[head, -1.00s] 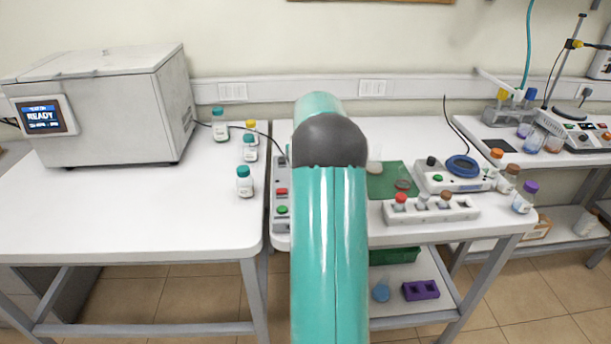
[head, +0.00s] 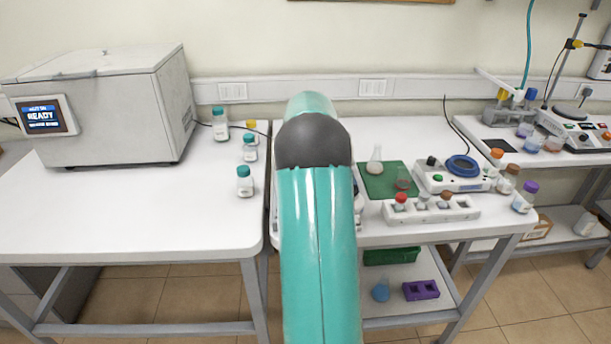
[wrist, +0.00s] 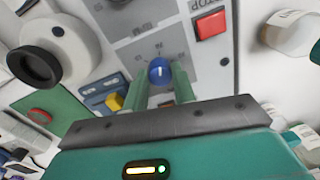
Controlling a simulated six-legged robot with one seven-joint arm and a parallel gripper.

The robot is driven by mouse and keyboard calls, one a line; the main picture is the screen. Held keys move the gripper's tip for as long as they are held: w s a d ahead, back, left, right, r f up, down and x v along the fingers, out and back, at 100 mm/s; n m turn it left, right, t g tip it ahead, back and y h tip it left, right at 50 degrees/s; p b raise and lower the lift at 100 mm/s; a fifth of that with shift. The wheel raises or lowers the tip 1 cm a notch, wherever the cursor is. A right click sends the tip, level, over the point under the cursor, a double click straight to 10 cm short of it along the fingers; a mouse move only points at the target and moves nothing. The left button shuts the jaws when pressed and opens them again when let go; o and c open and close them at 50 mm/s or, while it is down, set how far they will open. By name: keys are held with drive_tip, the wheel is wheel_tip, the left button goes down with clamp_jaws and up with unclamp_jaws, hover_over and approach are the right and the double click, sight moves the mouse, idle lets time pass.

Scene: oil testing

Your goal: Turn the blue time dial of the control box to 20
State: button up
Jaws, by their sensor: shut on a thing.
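The control box (wrist: 205,65) is a light grey panel in the wrist view, with a red STOP button (wrist: 211,25). Its small round blue time dial (wrist: 161,71) has a white pointer line, pointing roughly up in the picture. The scale marks around it are too small to read surely. My gripper (wrist: 160,84) has its two green fingers on either side of the dial, shut on it. In the head view, my teal arm hides the box, the dial and the gripper.
White-labelled bottles (head: 245,182) with teal caps stand left of my arm. A flask (head: 375,162) stands on the green mat (head: 385,190) at right, behind a white rack (head: 430,210). The large white READY machine (head: 110,110) is at far left.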

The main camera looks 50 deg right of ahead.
drive_tip(key=shift+r, duration=0.1)
drive_tip(key=o, duration=1)
wheel_tip(320, 180, up, 14)
drive_tip(key=shift+s+d, duration=0.15)
drive_tip(key=shift+s, duration=0.05)
